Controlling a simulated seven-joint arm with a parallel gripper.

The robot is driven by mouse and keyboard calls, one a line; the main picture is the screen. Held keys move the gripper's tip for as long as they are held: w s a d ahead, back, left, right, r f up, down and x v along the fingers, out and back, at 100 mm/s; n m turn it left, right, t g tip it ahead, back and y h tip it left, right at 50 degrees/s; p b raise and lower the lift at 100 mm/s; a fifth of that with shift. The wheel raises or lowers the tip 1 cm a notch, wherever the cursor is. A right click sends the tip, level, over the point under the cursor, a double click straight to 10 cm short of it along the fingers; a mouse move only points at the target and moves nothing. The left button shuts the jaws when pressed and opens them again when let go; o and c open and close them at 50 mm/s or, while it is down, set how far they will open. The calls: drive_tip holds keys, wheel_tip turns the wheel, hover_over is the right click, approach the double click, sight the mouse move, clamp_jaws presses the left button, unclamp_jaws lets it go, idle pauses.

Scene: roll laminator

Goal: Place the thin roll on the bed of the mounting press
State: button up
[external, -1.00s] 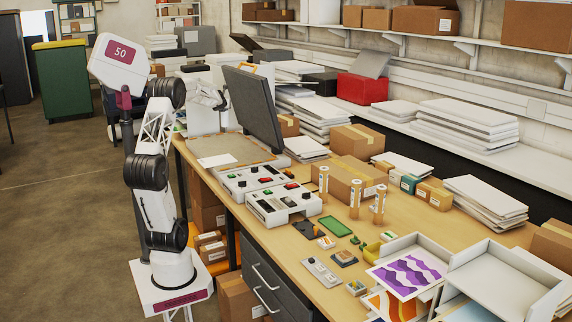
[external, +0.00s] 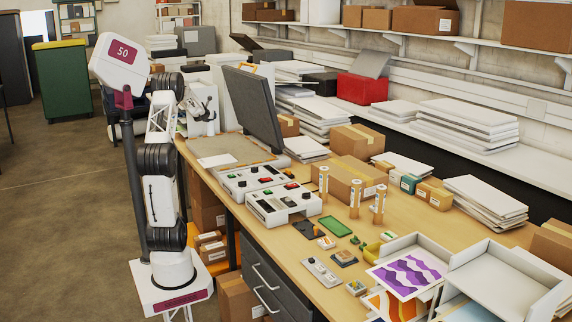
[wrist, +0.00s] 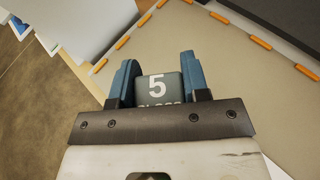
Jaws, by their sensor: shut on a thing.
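In the wrist view my gripper (wrist: 158,66) is shut on a dark grey piece (wrist: 160,87) marked with a white "5" and partly hidden lettering. Only its labelled face shows, so I cannot tell its full shape. In the external view my gripper (external: 209,106) is small, near the far left end of the bench, and what it holds is unclear. The mounting press has its dark lid (external: 254,108) raised. Its tan bed (external: 243,152) lies flat with orange marks along the edge; the bed also fills much of the wrist view (wrist: 230,85), below my gripper.
Control boxes (external: 283,206) stand in front of the press. White paper stacks line the back.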

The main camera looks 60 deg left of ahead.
sight(209, 129)
drive_tip(key=shift+s+a+f, duration=0.55)
drive_tip(key=shift+s+a, duration=0.05)
drive_tip(key=shift+a, duration=0.05)
drive_tip(key=shift+f, duration=0.1)
drive_tip(key=shift+f, duration=2.2)
drive_tip(key=shift+f, duration=1.8)
drive_tip(key=o, duration=0.9)
drive_tip(key=shift+o, duration=0.2)
